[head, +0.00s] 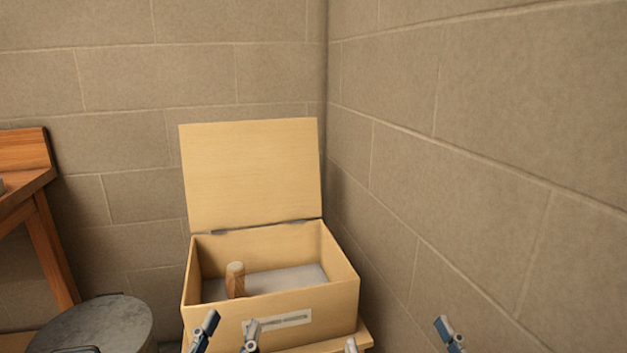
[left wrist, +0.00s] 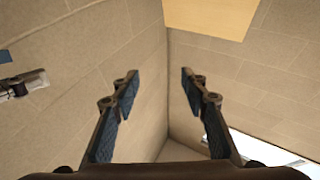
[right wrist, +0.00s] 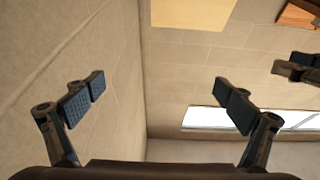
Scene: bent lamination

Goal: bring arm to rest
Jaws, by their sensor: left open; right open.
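My left gripper (head: 229,329) is open at the bottom of the head view, in front of the wooden box. It is open and empty in the left wrist view (left wrist: 160,78). My right gripper (head: 398,337) is open at the lower right of the head view, by the right wall. It is open and empty in the right wrist view (right wrist: 160,84). A finger of the other gripper shows at the edge of each wrist view. Most of both arms is hidden below the head view.
The wooden box (head: 200,287) stands in the corner, its lid (head: 252,172) raised. A wooden handle-like piece (head: 235,281) stands up inside. A round grey metal lid (head: 95,326) is at lower left, near a wooden table (head: 22,185). The block wall (head: 480,150) closes the right side.

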